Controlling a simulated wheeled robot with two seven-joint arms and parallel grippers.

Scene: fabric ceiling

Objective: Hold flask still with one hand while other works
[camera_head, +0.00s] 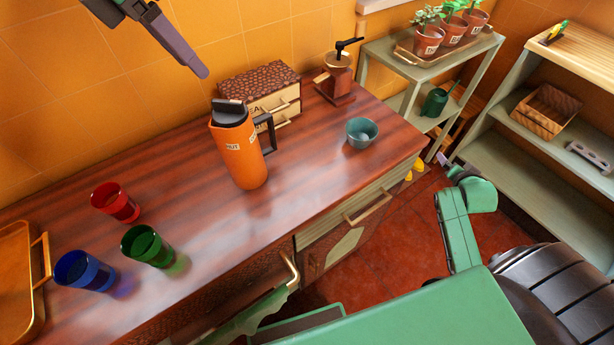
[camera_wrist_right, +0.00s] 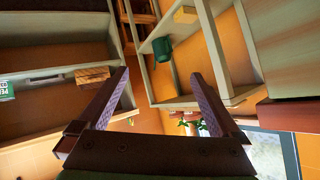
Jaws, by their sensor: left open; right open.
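The orange flask (camera_head: 237,152) stands upright on the wooden counter (camera_head: 190,210), with a black lid and a black handle on its right side. My left gripper (camera_head: 160,47) is at the top left, open and empty, above the counter and apart from the flask. Its upper part is cut off by the picture edge. My right gripper (camera_wrist_right: 158,77) is open and empty in the right wrist view, facing the shelves. In the head view my right arm hangs right of the counter, away from the flask. The flask does not show in the right wrist view.
Red (camera_head: 116,202), green (camera_head: 147,246) and blue (camera_head: 84,271) cups and a tray (camera_head: 18,285) are at the counter's left. A teal bowl (camera_head: 361,133), a grinder (camera_head: 337,78) and a drawer box (camera_head: 262,92) stand near the flask. Shelves (camera_head: 520,140) are right.

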